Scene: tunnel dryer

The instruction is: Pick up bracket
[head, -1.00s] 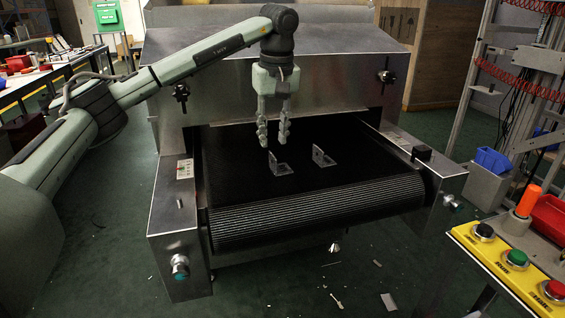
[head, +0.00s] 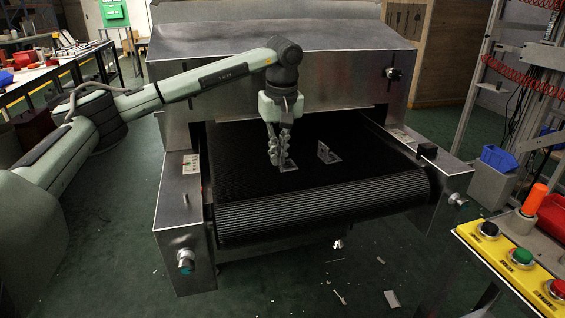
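Two small grey L-shaped brackets are on the black conveyor belt (head: 245,185) of the dryer. My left gripper (head: 279,160) points down at the left bracket (head: 289,167). Its fingers are close together around the bracket's upright part, with no clear gap left between them. They hide most of that upright, and the bracket's flat foot shows at their right, still at belt level. The other bracket (head: 329,154) stands free on the belt to the right. My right gripper is not in view.
The dryer's metal hood (head: 330,75) rises behind the gripper, and metal side rails flank the belt. A yellow button panel (head: 515,262) is at lower right, near a blue bin (head: 497,158). The belt's front is clear.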

